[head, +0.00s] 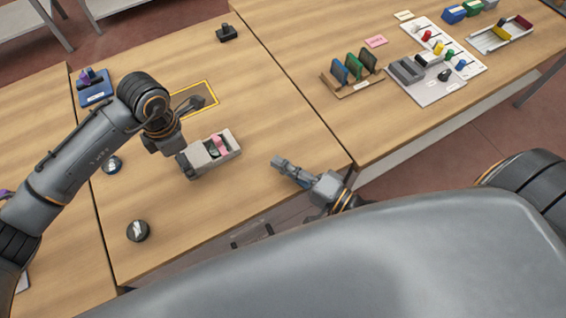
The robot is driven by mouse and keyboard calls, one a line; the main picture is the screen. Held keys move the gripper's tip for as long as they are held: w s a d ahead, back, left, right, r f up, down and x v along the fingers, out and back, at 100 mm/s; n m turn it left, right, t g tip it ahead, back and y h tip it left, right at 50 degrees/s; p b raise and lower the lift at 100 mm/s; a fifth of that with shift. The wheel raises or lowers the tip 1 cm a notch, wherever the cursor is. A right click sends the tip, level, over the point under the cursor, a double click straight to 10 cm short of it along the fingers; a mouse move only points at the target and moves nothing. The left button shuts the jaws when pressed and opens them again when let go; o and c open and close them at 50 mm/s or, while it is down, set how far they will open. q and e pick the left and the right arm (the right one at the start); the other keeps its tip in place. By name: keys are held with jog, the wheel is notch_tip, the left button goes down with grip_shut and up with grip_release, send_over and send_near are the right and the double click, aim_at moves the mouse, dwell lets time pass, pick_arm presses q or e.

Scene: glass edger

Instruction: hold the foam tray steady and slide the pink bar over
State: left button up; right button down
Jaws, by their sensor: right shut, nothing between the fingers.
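The foam tray (228,153) is a light grey block on the middle table, set at a slant. The pink bar (219,144) sits in its recess, toward the right end, beside a dark piece. My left gripper (181,158) is low at the tray's left end, beside or touching it. Its fingers are small and partly hidden, so I cannot tell whether they grip the tray. My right gripper (279,163) is shut and empty, to the right of the tray and apart from it, pointing toward it.
A yellow-outlined area (213,84) lies behind the tray, partly covered by a dark shape. A black item (227,33) stands at the back. The right table carries a rack (352,76) and trays.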

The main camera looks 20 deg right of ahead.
dwell(0.3)
pick_arm(q)
jog(key=o, duration=1.2)
jog(key=shift+r, duration=0.1)
